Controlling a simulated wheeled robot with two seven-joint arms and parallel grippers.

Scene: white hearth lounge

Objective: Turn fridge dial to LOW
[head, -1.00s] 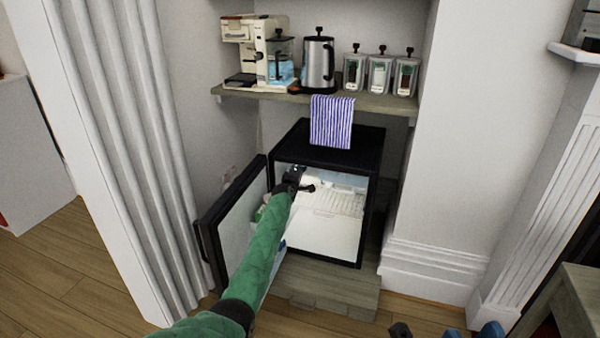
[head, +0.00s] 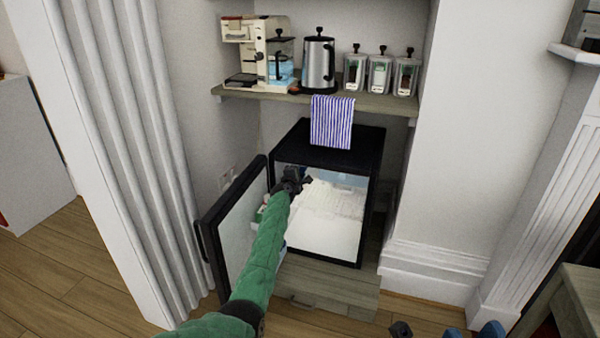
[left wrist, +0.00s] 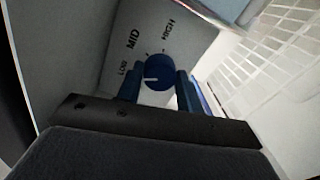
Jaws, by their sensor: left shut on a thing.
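The fridge (head: 330,155) stands open under the shelf, its door (head: 232,222) swung out to the left. My left gripper (head: 300,182) reaches into the upper left of the opening; the dial is hidden there in the head view. In the left wrist view the round blue dial (left wrist: 158,72) sits on a pale panel marked LOW, MID and HIGH. My left gripper (left wrist: 158,88) is shut on the dial, a finger on each side. Its white mark points left, toward the LOW side. Dark and blue parts of my right gripper (head: 472,332) show at the bottom edge, mostly cut off.
The shelf (head: 345,98) above holds a coffee machine (head: 270,55), a kettle (head: 318,62) and canisters (head: 380,73). A wire rack (left wrist: 270,65) lies inside, right of the dial. The open door stands close beside my left arm.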

